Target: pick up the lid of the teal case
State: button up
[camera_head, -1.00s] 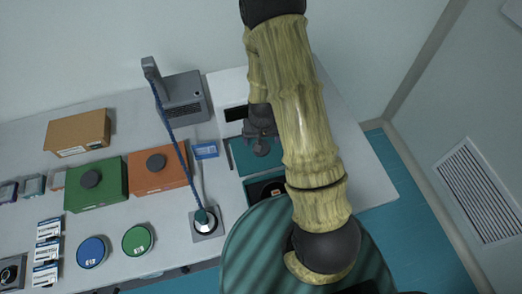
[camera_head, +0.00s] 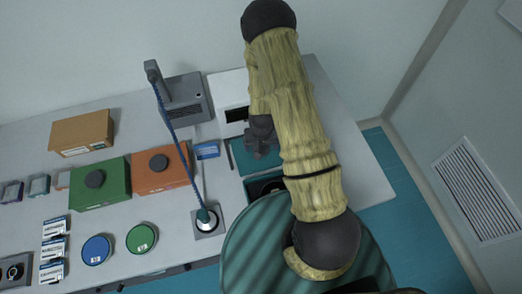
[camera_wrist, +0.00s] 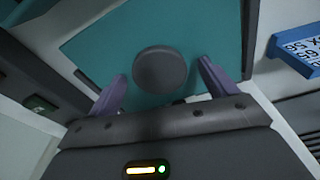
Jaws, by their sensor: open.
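I cannot tell how far the fingertips are above the lid.
A blue-and-white box (camera_head: 207,151) lies left of the lid; it also shows in the wrist view (camera_wrist: 297,50). Orange (camera_head: 160,182) and green (camera_head: 100,196) boxes with dark knobs stand farther left. The table's right part is clear.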

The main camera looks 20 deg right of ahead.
jog(key=c, duration=1.2)
jog(key=shift+o, duration=0.2)
jog(key=shift+r, duration=0.1)
notch_tip(320, 180, up, 28)
jog(key=b, duration=0.4)
jog(key=shift+b, duration=0.3)
jog(key=shift+s, duration=0.1)
jog(key=shift+f, duration=0.2)
